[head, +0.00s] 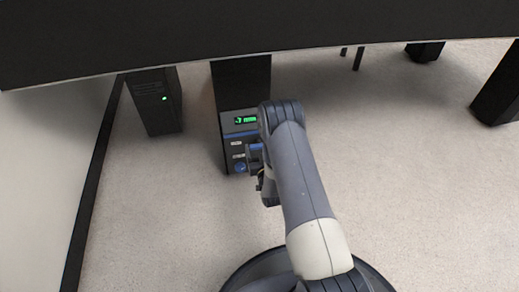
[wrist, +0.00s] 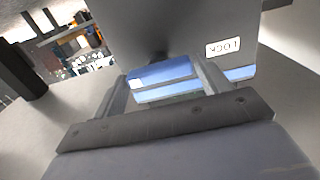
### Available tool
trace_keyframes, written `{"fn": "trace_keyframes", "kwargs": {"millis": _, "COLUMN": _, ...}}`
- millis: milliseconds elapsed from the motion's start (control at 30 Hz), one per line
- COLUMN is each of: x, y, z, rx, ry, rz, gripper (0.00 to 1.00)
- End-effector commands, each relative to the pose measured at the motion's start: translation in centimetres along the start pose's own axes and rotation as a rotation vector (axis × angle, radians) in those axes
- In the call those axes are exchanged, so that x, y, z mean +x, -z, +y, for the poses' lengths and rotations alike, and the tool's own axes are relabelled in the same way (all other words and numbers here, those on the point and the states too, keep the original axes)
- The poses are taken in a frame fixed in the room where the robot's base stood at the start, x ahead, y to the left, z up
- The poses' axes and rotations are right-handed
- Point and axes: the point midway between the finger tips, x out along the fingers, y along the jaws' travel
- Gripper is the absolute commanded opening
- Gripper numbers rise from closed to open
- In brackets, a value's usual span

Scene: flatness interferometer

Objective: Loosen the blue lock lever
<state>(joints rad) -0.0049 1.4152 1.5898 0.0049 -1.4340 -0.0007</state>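A dark upright unit (head: 240,85) with a small green display stands under the black top. Its front has a blue band (head: 240,134), small white labels and a round blue knob (head: 240,167). In the wrist view a grey panel carries an upside-down LOCK label (wrist: 223,48). My gripper (wrist: 163,72) is open, its two fingers apart at the panel. A blue bar (wrist: 160,73) shows between the fingers and blue continues right of the right finger. I cannot tell whether this is the lock lever or the band, nor whether the fingers touch it. My arm hides part of the unit in the head view.
The black top (head: 250,35) overhangs the unit. A pale wall (head: 50,160) is at the left. Carpet (head: 420,180) is clear at the right.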

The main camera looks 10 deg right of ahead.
Motion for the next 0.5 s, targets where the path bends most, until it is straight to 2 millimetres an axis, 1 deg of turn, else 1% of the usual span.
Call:
{"fn": "trace_keyframes", "kwargs": {"millis": 33, "x": -0.01, "y": -0.01, "z": 0.00, "rx": 0.000, "ry": 0.000, "rz": 0.000, "gripper": 0.68}}
{"fn": "trace_keyframes", "kwargs": {"millis": 67, "x": -0.01, "y": -0.01, "z": 0.00, "rx": 0.000, "ry": 0.000, "rz": 0.000, "gripper": 0.65}}
{"fn": "trace_keyframes", "kwargs": {"millis": 333, "x": -0.02, "y": -0.02, "z": 0.00, "rx": 0.000, "ry": 0.000, "rz": 0.000, "gripper": 0.43}}
{"fn": "trace_keyframes", "kwargs": {"millis": 500, "x": -0.03, "y": -0.02, "z": 0.00, "rx": 0.007, "ry": 0.000, "rz": 0.000, "gripper": 0.43}}
